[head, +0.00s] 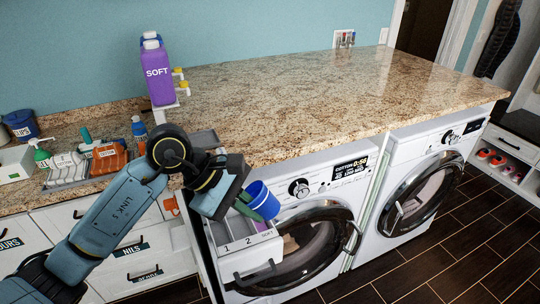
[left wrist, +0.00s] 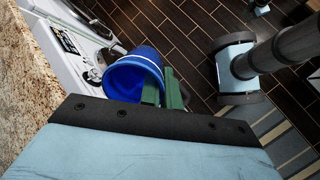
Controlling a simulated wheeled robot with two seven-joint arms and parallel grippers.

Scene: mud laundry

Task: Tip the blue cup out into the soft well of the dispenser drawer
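The blue cup (head: 264,201) is in my left gripper (head: 244,206), above the right end of the pulled-out dispenser drawer. It is tilted; its contents cannot be made out. In the left wrist view the cup (left wrist: 133,72) shows beside the green fingers (left wrist: 163,90), which appear closed on its side. The dispenser drawer (head: 250,261) sticks out of the left washer, with compartments marked 1, 2 and SOFT. The soft well (head: 264,228) is at the right, just below the cup and partly hidden by it.
A purple SOFT bottle (head: 158,72) stands on a small stand at the counter's back left. The granite counter (head: 300,85) is mostly clear. The left washer's round door (head: 318,245) is just right of the drawer. A tray of bottles (head: 80,170) lies at left.

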